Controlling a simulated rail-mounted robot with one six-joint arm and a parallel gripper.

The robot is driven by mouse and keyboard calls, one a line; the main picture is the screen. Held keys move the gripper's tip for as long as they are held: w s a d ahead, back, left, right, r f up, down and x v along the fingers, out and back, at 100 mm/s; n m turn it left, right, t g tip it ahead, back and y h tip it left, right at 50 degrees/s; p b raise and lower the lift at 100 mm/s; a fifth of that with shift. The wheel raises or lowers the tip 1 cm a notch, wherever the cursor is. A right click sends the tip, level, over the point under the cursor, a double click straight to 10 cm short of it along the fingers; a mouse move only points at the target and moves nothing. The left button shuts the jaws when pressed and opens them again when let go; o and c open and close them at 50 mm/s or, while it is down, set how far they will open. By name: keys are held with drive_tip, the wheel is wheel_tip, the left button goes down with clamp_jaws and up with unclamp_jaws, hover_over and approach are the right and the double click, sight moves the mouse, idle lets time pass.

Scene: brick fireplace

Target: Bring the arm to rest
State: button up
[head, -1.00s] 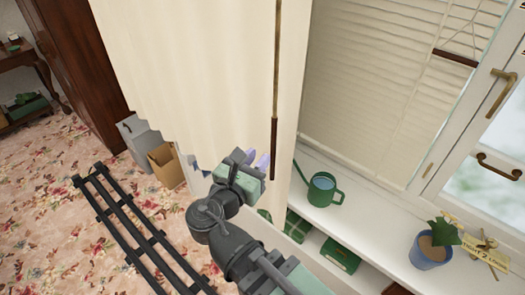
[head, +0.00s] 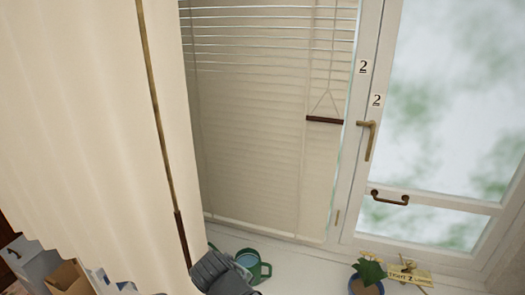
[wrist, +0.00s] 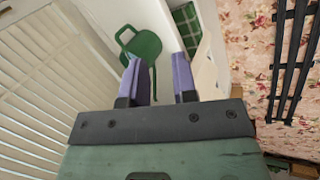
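My gripper (wrist: 157,62) shows in the wrist view with its two purple fingers apart and nothing visible held between them. The green watering can (wrist: 146,45) is beyond the fingertips there, on the white windowsill; I cannot tell the exact distance. In the head view a dark grey part of my arm is at the bottom, overlapping the watering can (head: 264,270). The fingers are not visible in the head view.
A cream curtain (head: 85,130) with a hanging rod (head: 165,130) is at left. A blind (head: 260,140) covers the window's left part. A potted plant (head: 367,275) and a tag (head: 408,273) stand on the sill. Black rails (wrist: 295,60) lie on the floral carpet.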

drive_tip(key=w+d+m+g+y, duration=0.1)
drive_tip(key=d+m, duration=0.4)
drive_tip(key=d, duration=0.6)
drive_tip(key=w+d+f+m+g+y, duration=0.1)
drive_tip(key=d+m, duration=0.4)
drive_tip(key=d, duration=0.6)
drive_tip(key=shift+w+d+f+m+g+y, duration=0.25)
drive_tip(key=shift+w+g+y, duration=0.45)
drive_tip(key=shift+w, duration=0.55)
